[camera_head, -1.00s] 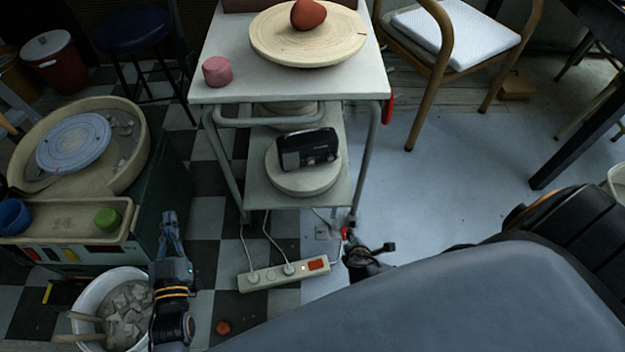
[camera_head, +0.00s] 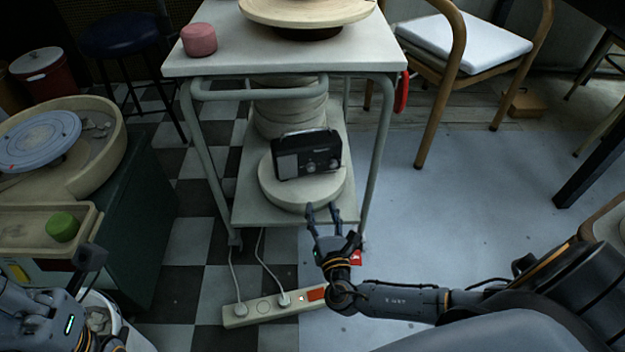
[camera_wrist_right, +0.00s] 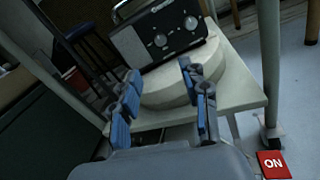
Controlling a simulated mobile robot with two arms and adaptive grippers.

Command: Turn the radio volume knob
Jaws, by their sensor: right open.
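A small black radio with a silver speaker side (camera_head: 306,154) stands on a round plaster disc (camera_head: 288,198) on the cart's lower shelf. Two round knobs show on its front; in the right wrist view the radio (camera_wrist_right: 150,38) has one knob (camera_wrist_right: 191,23) at the right and another (camera_wrist_right: 160,40) left of it. My right gripper (camera_head: 322,214) is open and empty, in front of and below the radio, apart from it. In the right wrist view its two blue-padded fingers (camera_wrist_right: 160,95) are spread below the radio. My left gripper is at the lower left, its fingers unclear.
The cart's tabletop (camera_head: 290,55) overhangs the shelf, and its legs stand on either side. A power strip (camera_head: 265,308) with cords lies on the floor in front. A pottery wheel (camera_head: 38,140) stands left, a wooden chair (camera_head: 462,50) right.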

